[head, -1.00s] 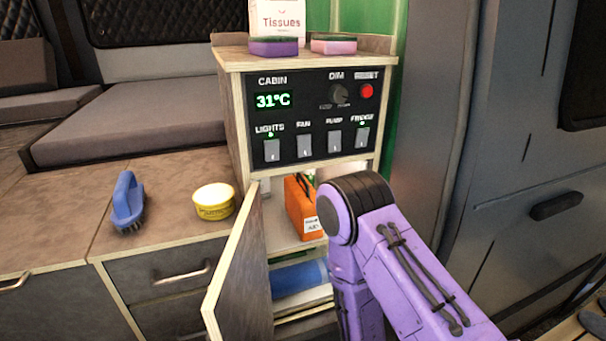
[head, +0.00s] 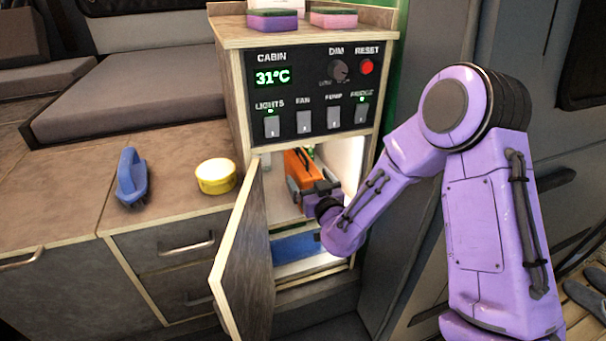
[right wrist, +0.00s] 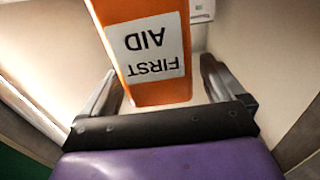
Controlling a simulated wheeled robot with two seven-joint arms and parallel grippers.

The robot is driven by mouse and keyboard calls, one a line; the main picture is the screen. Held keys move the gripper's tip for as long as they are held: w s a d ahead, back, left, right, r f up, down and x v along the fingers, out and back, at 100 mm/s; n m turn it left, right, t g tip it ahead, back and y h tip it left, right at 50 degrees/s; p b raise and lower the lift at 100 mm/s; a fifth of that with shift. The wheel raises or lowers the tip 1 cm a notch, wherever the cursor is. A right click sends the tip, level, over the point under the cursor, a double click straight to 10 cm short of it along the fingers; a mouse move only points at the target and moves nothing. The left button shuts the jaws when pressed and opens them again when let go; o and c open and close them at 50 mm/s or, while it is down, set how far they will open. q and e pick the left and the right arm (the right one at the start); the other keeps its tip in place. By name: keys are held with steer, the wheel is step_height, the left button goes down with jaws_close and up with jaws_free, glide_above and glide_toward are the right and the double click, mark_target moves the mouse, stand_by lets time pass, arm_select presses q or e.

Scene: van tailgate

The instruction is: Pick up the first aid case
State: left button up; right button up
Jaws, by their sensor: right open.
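The first aid case (head: 299,162) is orange with a dark handle on top and stands upright on the upper shelf of the open cabinet. In the right wrist view the case (right wrist: 158,88) shows a white FIRST AID label, upside down. My right gripper (head: 311,186) has reached into the cabinet in front of the case. In the wrist view its two fingers (right wrist: 160,70) are apart, one on each side of the near end of the case, with gaps visible. The gripper and wrist hide the lower front of the case in the head view. My left gripper is not in view.
The cabinet door (head: 243,255) hangs open on the left of the opening. A control panel (head: 308,95) is just above it. A blue item (head: 296,246) lies on the lower shelf.

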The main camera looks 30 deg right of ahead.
mark_target(298, 164)
steer(key=shift+x, duration=1.5)
steer(key=shift+r, duration=0.1)
steer(key=c, duration=1.4)
steer(key=shift+r, duration=0.1)
